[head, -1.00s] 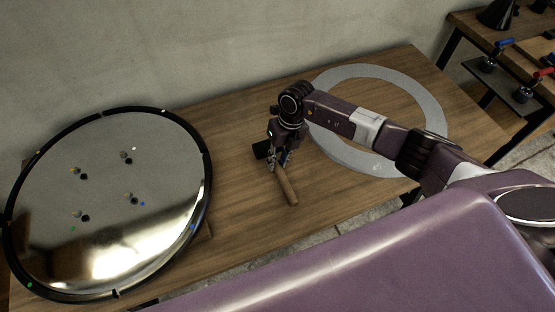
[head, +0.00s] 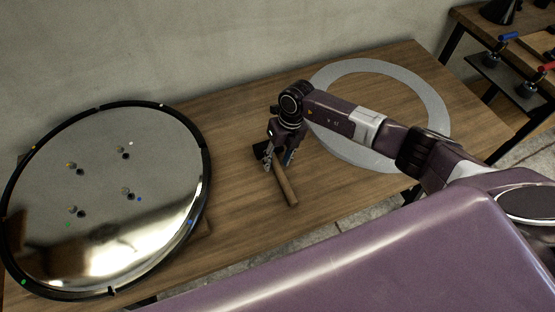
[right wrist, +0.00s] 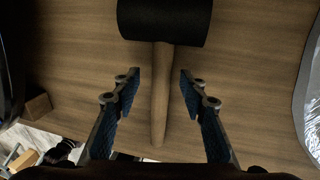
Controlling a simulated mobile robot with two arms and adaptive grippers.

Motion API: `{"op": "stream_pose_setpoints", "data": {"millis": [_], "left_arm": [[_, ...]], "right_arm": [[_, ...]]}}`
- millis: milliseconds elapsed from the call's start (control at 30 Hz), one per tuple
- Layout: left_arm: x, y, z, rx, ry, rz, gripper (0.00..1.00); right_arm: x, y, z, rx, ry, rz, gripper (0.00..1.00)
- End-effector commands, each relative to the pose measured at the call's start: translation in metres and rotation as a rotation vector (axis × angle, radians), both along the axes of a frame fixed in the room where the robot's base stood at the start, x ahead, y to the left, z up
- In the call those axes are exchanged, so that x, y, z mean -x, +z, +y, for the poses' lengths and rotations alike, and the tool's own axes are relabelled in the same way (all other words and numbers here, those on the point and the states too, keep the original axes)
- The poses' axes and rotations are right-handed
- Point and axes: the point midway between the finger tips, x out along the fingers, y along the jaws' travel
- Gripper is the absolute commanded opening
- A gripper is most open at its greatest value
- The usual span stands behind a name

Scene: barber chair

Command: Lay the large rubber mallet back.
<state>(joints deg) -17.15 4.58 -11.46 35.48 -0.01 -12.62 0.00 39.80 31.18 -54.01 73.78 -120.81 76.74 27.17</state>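The rubber mallet lies on the wooden table, with a black head (right wrist: 165,20) and a brown wooden handle (head: 285,186). In the head view its head (head: 260,150) is partly hidden behind my right gripper (head: 279,161). In the right wrist view the handle (right wrist: 160,95) runs between the two blue-padded fingers of my right gripper (right wrist: 160,88), with a gap on each side. The right gripper is open and holds nothing. My left gripper is not in view.
A round black-rimmed mirror-like disc (head: 105,200) takes up the left of the table. A flat grey ring (head: 428,100) lies at the right. A shelf with tools (head: 505,75) stands at the far right.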

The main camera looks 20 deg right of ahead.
Motion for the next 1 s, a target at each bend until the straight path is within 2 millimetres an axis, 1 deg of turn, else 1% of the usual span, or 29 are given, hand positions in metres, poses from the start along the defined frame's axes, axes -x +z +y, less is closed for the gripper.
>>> {"op": "stream_pose_setpoints", "data": {"millis": [133,233,367,600,700,833,1000], "left_arm": [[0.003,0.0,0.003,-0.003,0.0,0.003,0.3],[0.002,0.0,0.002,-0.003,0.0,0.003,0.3],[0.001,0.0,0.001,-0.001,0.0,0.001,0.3],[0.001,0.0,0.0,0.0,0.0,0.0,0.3],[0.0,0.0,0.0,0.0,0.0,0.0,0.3],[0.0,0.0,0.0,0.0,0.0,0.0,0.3],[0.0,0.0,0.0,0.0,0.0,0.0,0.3]], "right_arm": [[0.001,0.0,-0.001,0.001,0.0,0.003,0.39],[0.0,0.008,-0.002,0.001,0.0,0.0,0.39],[-0.001,0.03,-0.007,0.002,0.001,-0.002,0.39],[-0.001,0.081,-0.017,0.001,0.0,-0.003,0.39],[-0.001,0.098,-0.02,0.0,0.0,-0.003,0.39],[-0.001,0.112,-0.023,0.001,0.0,-0.002,0.39],[0.0,0.118,-0.024,0.0,0.0,0.001,0.39]]}}
